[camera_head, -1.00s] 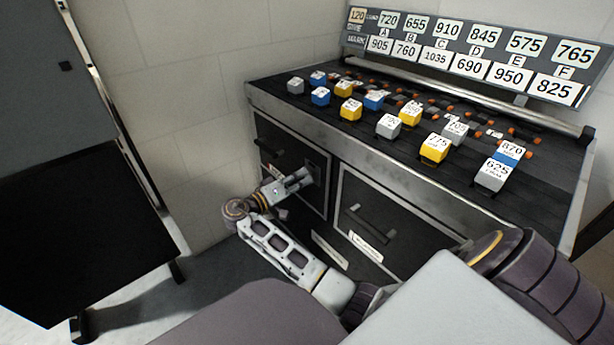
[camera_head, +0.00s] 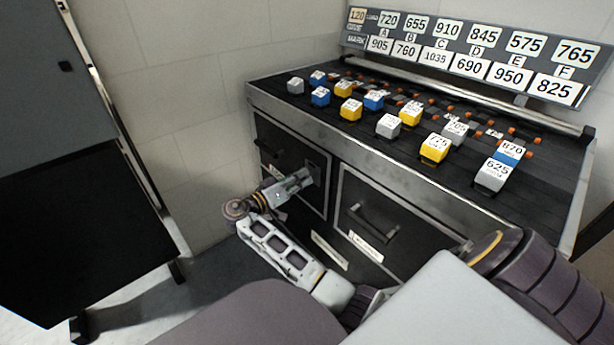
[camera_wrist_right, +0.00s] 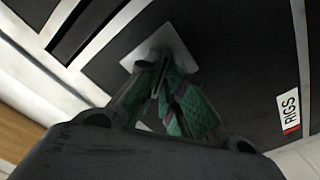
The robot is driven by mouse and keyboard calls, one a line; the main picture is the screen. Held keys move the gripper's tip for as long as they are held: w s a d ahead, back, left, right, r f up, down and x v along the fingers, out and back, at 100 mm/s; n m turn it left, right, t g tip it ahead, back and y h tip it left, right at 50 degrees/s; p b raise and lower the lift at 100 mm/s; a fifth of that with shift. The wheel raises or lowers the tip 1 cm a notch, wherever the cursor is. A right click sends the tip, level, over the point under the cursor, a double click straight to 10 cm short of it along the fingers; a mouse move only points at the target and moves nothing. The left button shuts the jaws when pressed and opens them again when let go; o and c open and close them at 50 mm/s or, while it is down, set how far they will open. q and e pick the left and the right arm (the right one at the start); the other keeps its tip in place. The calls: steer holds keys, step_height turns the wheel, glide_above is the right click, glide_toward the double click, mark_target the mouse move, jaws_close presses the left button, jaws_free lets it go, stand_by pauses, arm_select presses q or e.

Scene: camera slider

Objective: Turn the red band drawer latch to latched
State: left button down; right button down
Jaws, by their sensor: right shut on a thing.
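The red band drawer (camera_head: 290,150) is the left, dark-fronted drawer under the bench top. Its "RIGS" label with a red band shows in the right wrist view (camera_wrist_right: 290,112). The latch's pale square plate (camera_wrist_right: 180,42) sits on this drawer front; in the head view the latch (camera_head: 314,168) is near the drawer's upper right corner. My right gripper (camera_head: 306,180) reaches it from the lower left. Its green-padded fingers (camera_wrist_right: 163,80) are shut on the latch knob, which they mostly hide. I cannot read the latch setting. My left gripper is not in view.
A second drawer (camera_head: 360,240) with a bar handle is to the right. Several numbered blocks, such as a yellow one (camera_head: 434,148), stand on the bench top (camera_head: 300,110). A dark panel (camera_head: 75,230) stands at the left. Floor between is clear.

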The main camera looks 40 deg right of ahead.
steer(key=shift+m, duration=0.7)
steer(key=shift+f+m, duration=0.1)
steer(key=shift+m, duration=2.6)
steer(key=c, duration=1.8)
jaws_free()
steer(key=shift+o, duration=0.2)
steer(key=shift+a, duration=0.2)
